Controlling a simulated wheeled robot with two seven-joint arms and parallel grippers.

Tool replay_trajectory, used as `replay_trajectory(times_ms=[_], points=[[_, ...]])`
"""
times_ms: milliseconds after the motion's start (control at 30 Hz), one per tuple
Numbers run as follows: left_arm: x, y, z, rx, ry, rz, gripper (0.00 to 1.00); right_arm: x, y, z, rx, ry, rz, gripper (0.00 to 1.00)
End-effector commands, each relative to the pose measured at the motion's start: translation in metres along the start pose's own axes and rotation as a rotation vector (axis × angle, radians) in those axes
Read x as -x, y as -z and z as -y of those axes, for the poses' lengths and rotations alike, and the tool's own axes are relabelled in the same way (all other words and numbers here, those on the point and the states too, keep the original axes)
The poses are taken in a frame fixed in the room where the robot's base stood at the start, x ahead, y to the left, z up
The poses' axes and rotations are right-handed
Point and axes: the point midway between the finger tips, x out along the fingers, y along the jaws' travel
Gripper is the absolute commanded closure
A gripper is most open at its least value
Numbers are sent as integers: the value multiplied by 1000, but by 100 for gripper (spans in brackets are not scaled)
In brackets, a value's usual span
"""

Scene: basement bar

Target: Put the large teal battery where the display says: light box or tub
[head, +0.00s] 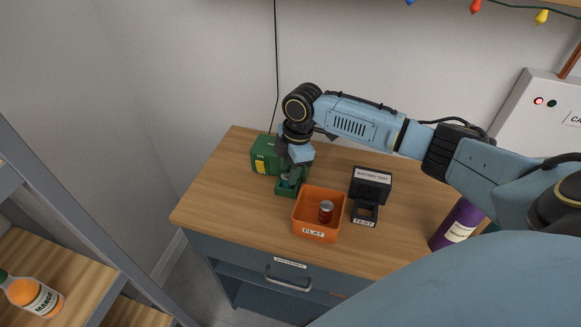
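My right gripper (290,172) points down over the small open green tray (289,190) at the front of the green light box (264,154). A small teal-grey piece, perhaps the large teal battery (289,180), shows below the gripper at the tray. The fingertips are too small and covered to tell whether they grip it. The orange tub (318,234), labelled FLAT, holds a red battery (326,210). The black battery tester (371,182) stands right of the tub. Its display looks dark, and I can read no result. My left gripper is out of view.
The wooden cabinet top (225,190) is bare at the left. A purple bottle (458,222) stands at the right, under my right arm. A white wall panel (535,115) with lamps is behind.

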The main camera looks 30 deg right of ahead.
Motion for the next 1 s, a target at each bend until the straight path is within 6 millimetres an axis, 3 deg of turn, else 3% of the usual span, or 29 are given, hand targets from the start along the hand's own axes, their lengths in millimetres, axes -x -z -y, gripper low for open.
replay_trajectory(times_ms=[33, 467, 567, 1000], points=[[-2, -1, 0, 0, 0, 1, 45, -15, -1, 8, 2, 21, 7, 45], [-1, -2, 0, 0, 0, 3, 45, -9, -2, 7, 3, 18, 7, 45], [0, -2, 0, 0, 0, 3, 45, 5, -1, 7, 2, 15, 6, 45], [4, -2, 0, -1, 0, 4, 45, 111, -1, 8, 0, -11, 2, 45]])
